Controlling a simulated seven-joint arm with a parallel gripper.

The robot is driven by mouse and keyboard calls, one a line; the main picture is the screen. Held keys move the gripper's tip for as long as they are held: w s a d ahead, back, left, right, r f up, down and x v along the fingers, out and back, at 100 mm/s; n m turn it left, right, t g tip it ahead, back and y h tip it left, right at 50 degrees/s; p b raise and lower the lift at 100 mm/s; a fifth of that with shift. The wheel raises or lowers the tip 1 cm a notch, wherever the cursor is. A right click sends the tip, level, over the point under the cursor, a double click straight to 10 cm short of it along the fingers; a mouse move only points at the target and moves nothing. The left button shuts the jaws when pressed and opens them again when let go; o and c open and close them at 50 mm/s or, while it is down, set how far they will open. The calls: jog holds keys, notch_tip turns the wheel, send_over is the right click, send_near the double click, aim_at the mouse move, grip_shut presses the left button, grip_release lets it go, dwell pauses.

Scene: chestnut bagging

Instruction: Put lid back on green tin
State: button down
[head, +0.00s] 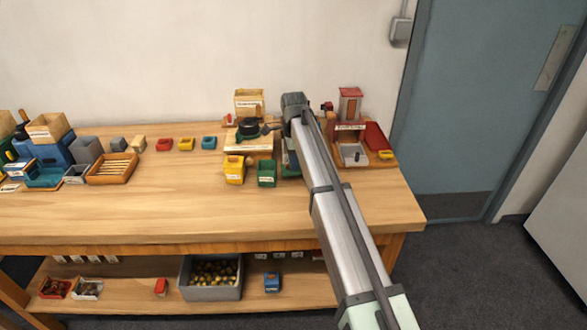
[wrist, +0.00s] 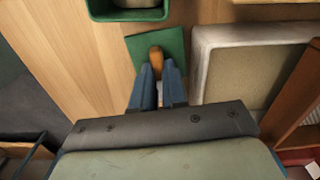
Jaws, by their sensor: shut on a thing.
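My gripper (wrist: 157,72) is shut on the wooden knob of a square green lid (wrist: 176,48) in the wrist view. The blue fingers pinch the knob from both sides. The open green tin (wrist: 93,12) is at the top edge of the wrist view, cut off by the frame, with something pale inside. The lid is apart from the tin in the picture; its height above the table is unclear. In the head view my arm hides the gripper and lid. A green shape (head: 290,163) shows partly behind the arm, possibly the tin.
A pale tray (wrist: 215,35) stands close right of the lid, with a brown wooden edge (wrist: 297,100) beyond. In the head view, yellow (head: 234,170) and green (head: 267,174) labelled containers stand left of my arm. The front middle of the table (head: 190,205) is clear.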

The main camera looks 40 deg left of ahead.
jog(key=r, duration=0.6)
jog(key=shift+s+a+r, duration=0.15)
jog(key=shift+a+r, duration=0.05)
jog(key=shift+r, duration=0.1)
jog(key=s+a+r+m, duration=0.2)
jog(key=s+a+r, duration=0.15)
jog(key=s, duration=0.25)
jog(key=shift+s+a+f, duration=0.1)
jog(key=shift+f, duration=1.35)
jog(key=shift+a+f, duration=0.1)
jog(key=shift+f, duration=1.3)
jog(key=shift+f, duration=0.4)
jog(key=c, duration=1.1)
grip_release()
jog(key=shift+o, duration=0.4)
jog(key=o, duration=0.4)
